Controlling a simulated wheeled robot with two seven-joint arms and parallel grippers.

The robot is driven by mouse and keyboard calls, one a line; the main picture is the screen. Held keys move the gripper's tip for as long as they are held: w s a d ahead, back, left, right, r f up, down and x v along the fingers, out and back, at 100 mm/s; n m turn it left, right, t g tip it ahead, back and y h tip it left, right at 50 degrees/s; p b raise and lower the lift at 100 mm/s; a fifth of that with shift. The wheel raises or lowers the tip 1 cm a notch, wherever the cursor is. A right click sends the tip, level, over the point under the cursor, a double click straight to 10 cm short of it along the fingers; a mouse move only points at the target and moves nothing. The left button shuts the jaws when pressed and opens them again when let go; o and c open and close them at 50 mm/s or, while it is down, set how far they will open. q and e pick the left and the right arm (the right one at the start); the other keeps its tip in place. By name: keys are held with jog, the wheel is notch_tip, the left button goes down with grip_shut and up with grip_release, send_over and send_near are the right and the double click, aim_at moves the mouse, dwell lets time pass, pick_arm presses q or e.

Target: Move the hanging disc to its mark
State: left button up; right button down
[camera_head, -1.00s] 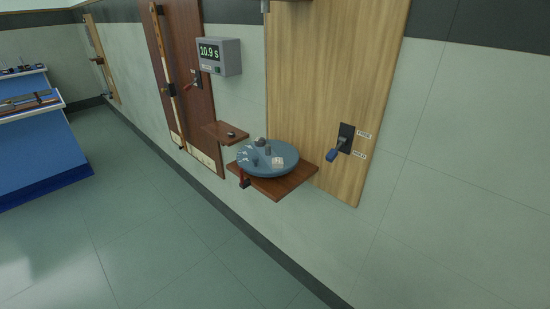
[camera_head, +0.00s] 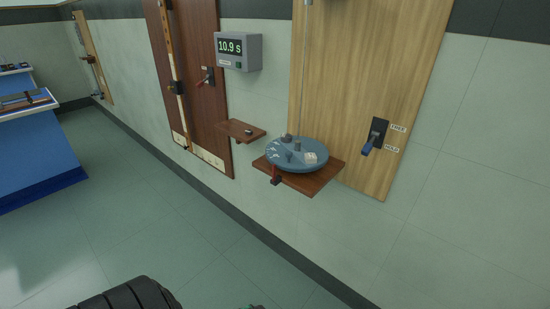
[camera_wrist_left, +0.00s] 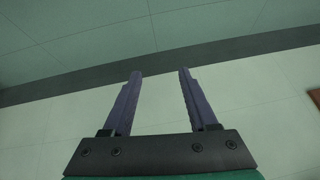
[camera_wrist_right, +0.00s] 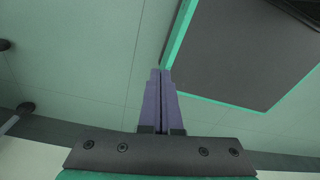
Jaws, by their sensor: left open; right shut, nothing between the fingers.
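A round blue-grey disc (camera_head: 297,166) sits at the wooden shelf (camera_head: 325,176) in front of the light wood board, under a thin rod. It carries several small pieces and white marks on its top. A red-handled part (camera_head: 276,174) is at the shelf's front left edge. I cannot tell which mark is the disc's. My left gripper (camera_wrist_left: 158,72) is open and empty in the left wrist view, with wall and floor behind it. My right gripper (camera_wrist_right: 160,72) is shut and empty in the right wrist view. Both grippers are away from the disc.
A blue-handled lever (camera_head: 371,142) with FREE and HOLD labels is on the light board (camera_head: 405,70). A timer (camera_head: 239,52) reads 10.9 s above a small shelf (camera_head: 240,131). A blue bench (camera_head: 40,145) stands at left. The floor (camera_head: 150,220) between is open.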

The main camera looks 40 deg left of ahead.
pick_arm(q)
jog(key=w+a+r+n+t+y+b, duration=0.1)
jog(key=w+a+r+t, duration=0.15)
jog(key=w+r, duration=0.75)
jog(key=n+t+y+b, duration=0.3)
jog(key=n+t+y, duration=0.25)
jog(key=t, duration=0.25)
send_near(288, 157)
jog(key=shift+m, duration=0.45)
jog(key=p+x, duration=0.1)
jog(key=x, duration=0.9)
jog(key=shift+w+a+p, duration=0.2)
jog(key=shift+w+p, duration=0.1)
jog(key=shift+p, duration=0.05)
jog(key=shift+w+a, duration=0.1)
jog(key=shift+w, duration=0.15)
grip_shut()
pick_arm(e)
jog(key=d+f, duration=0.1)
jog(key=w+d+f, duration=0.2)
jog(key=shift+w+d+f, duration=0.25)
jog(key=shift+d+f, duration=0.05)
jog(key=shift+a, duration=0.15)
